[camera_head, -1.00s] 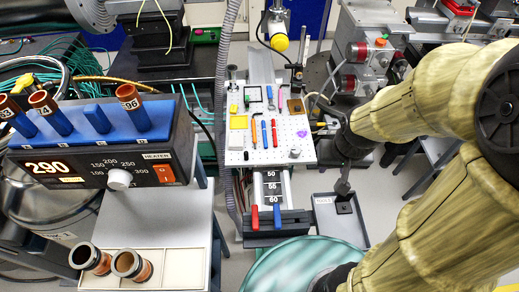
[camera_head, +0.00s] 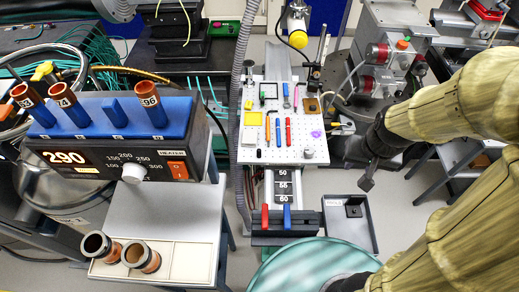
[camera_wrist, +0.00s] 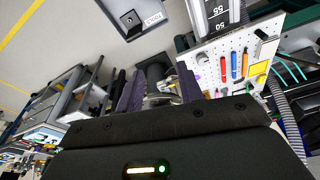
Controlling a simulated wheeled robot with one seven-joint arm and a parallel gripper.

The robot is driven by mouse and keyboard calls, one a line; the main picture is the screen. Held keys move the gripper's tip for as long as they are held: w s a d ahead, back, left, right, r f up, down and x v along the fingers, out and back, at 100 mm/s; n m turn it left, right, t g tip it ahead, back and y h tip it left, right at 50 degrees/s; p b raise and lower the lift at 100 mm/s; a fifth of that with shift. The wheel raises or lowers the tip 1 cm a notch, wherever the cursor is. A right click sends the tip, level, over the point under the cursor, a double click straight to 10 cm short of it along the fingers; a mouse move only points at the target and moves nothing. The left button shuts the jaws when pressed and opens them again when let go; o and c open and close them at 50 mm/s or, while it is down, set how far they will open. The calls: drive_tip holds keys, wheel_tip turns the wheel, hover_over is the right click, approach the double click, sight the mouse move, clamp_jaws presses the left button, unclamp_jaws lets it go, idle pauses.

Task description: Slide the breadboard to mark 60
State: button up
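The breadboard (camera_head: 268,134) is a white perforated plate on a rail, with several small tools and parts on it. Its near edge lies just above the 50 label on the rail scale (camera_head: 283,188), leaving 50, 55 and 60 uncovered. The breadboard also shows at upper right in the wrist view (camera_wrist: 208,70). My gripper (camera_head: 367,184) hangs to the right of the breadboard's near right corner, apart from it. In the wrist view its two purplish fingers (camera_wrist: 160,93) stand apart with no held object visible. The fingertips are small and dark in the head view.
A grey tray (camera_head: 370,236) with a small black block is right of the rail's near end. Red and blue handles (camera_head: 287,216) stand at that end. A heater block (camera_head: 112,140) and a shelf (camera_head: 185,262) with two cups are left. Instruments (camera_head: 385,55) stand behind my gripper.

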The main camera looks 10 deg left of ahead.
drive_tip(key=w+a+r+p, duration=0.2)
drive_tip(key=w+a, duration=0.3)
drive_tip(key=g+p, duration=0.2)
drive_tip(key=p, duration=0.6)
hover_over(259, 150)
wheel_tip(259, 150, down, 4)
drive_tip(key=shift+f, duration=0.1)
wheel_tip(259, 150, down, 17)
drive_tip(key=p, duration=0.4)
drive_tip(key=shift+f+p, duration=0.2)
drive_tip(key=shift+p, duration=0.1)
clamp_jaws()
